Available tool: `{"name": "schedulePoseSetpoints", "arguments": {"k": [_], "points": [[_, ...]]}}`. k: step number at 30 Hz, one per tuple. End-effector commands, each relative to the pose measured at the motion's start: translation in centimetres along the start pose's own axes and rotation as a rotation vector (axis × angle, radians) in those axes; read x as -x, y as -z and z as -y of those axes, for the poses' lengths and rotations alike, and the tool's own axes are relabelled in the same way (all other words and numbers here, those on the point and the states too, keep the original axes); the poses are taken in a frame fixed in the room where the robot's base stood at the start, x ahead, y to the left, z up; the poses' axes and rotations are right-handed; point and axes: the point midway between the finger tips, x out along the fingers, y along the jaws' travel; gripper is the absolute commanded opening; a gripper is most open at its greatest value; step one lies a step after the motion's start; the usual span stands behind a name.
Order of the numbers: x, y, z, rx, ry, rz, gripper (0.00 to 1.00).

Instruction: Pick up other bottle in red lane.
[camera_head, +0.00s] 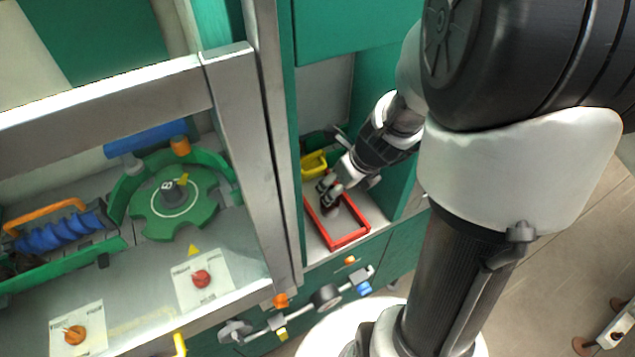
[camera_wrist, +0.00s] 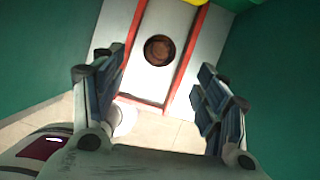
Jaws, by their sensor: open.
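A dark brown bottle (camera_wrist: 159,50) shows from above in the wrist view as a round top. It stands between the red rails of the red lane (camera_wrist: 190,60). In the head view the red lane (camera_head: 345,242) is a red rectangular frame on a shelf in the green cabinet. My gripper (camera_wrist: 160,92) is open and empty, its two fingers spread to the left and right, with the bottle ahead between them and apart from both. In the head view my gripper (camera_head: 328,190) is over the far part of the red lane and largely hides the dark bottle there.
A yellow bin or lane (camera_head: 314,163) lies behind the red lane. Green cabinet walls (camera_wrist: 250,60) stand close on both sides. A grey post (camera_head: 268,130) separates this bay from a bench with a green star wheel (camera_head: 165,215). Knobs and valves line the front below.

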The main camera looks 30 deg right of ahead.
Motion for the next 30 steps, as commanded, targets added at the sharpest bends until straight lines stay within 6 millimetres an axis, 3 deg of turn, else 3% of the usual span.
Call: {"name": "schedulePoseSetpoints", "arguments": {"k": [1, 3, 14, 21, 30], "points": [[-1.6, 0.2, -0.1, 0.0, -0.002, -0.002, 0.67], [-2.7, 0.2, -0.1, 0.001, -0.002, -0.001, 0.67], [-5.0, 0.0, 0.0, 0.0, -0.001, 0.0, 0.67], [-8.7, -0.1, 0.0, 0.001, -0.001, -0.001, 0.67], [-9.1, -0.3, 0.1, 0.001, 0.001, 0.001, 0.67]]}}
